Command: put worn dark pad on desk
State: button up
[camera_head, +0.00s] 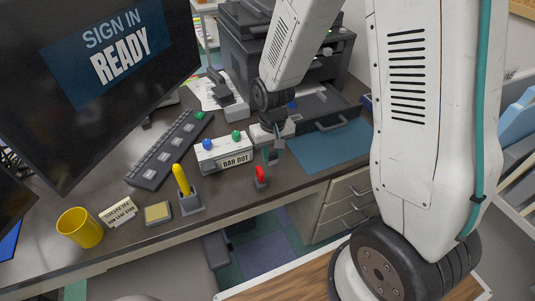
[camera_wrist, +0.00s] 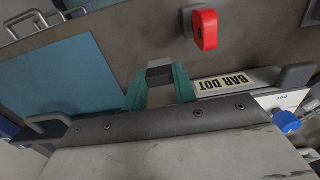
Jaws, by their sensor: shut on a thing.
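My gripper (camera_head: 273,154) is over the desk, between the white BAR DOT box and the blue mat. In the wrist view its teal fingers (camera_wrist: 160,88) are closed on a small dark grey block, which looks like the worn dark pad (camera_wrist: 160,72). In the head view the pad is small and mostly hidden by the fingers. The brown-grey desk (camera_head: 232,192) lies below, and it also shows in the wrist view (camera_wrist: 115,35). I cannot tell whether the pad touches the desk or hangs just above it.
The BAR DOT box (camera_head: 222,152) is close left of my gripper; a red-topped switch (camera_head: 260,177) stands in front. A blue mat (camera_head: 330,145) lies right, a printer (camera_head: 290,60) behind. A yellow cup (camera_head: 80,228), yellow marker (camera_head: 182,180) and keyboard (camera_head: 165,150) are left.

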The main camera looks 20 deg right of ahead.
jog(key=shift+w+f, duration=0.25)
jog(key=shift+f, duration=0.7)
jog(key=shift+w+f, duration=0.25)
jog(key=shift+f, duration=0.65)
jog(key=shift+f, duration=0.15)
jog(key=o, duration=0.9)
jog(key=shift+o, duration=0.2)
notch_tip(320, 180, up, 13)
jog(key=s+d+r, duration=0.1)
jog(key=s+r, duration=0.7)
jog(key=s, duration=0.3)
jog(key=s+d+r+t, duration=0.1)
jog(key=s+d+r, duration=0.1)
jog(key=s+r, duration=0.7)
jog(key=shift+s, duration=1.15)
